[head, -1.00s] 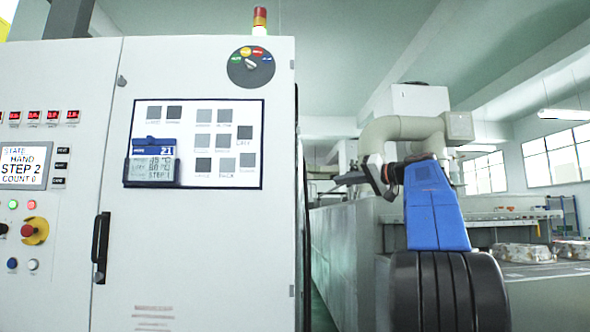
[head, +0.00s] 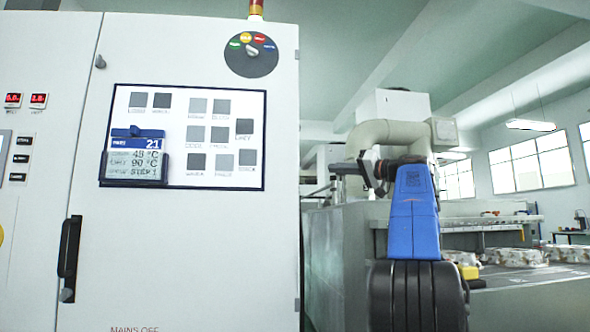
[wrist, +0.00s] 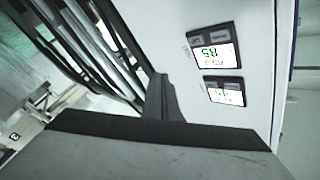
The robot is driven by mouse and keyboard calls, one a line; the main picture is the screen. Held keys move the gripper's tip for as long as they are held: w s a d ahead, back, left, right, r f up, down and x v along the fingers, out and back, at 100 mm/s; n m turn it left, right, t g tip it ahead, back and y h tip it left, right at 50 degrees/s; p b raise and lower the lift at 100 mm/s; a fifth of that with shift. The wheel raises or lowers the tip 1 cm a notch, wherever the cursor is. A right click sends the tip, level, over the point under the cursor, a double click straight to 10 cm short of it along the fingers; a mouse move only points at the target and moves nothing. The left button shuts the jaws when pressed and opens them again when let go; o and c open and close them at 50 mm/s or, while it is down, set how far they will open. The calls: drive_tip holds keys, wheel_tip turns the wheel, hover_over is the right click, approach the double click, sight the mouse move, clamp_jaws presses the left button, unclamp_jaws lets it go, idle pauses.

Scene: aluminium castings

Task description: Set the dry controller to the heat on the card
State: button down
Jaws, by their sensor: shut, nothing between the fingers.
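The card (head: 135,157) hangs in a dark holder on the white cabinet's panel in the head view. Its blue header reads 21; lines below show about 45 °C, 90 °C and STEP 1, with their small labels blurred. Two small controllers, an upper one (wrist: 213,52) and a lower one (wrist: 226,95), show on a white face in the wrist view. Their green digits are upside down; the upper looks like 85, the lower about 45. I cannot read which is dry. My gripper (head: 340,169) is shut and empty, pointing left, apart from the cabinet front. Its dark fingers show in the wrist view (wrist: 162,98).
The cabinet door has a black handle (head: 70,260) and a rotary selector (head: 251,52) above. Red displays (head: 38,100) sit at the left edge. A grey machine (head: 345,265) with castings (head: 514,257) stands at right. Dark hoses (wrist: 85,45) run beside the controllers.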

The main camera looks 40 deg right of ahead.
drive_tip(key=w+a, duration=0.4)
drive_tip(key=a, duration=0.3)
drive_tip(key=shift+w+a, duration=0.25)
drive_tip(key=shift+w, duration=0.05)
idle(2.2)
drive_tip(key=shift+w+a, duration=0.25)
drive_tip(key=shift+a, duration=0.15)
drive_tip(key=shift+w+a, duration=0.15)
drive_tip(key=shift+a, duration=0.15)
idle(0.8)
drive_tip(key=shift+d, duration=0.1)
drive_tip(key=shift+s+d, duration=0.35)
drive_tip(key=shift+d, duration=0.2)
drive_tip(key=shift+s+d, duration=0.1)
drive_tip(key=shift+d, duration=0.05)
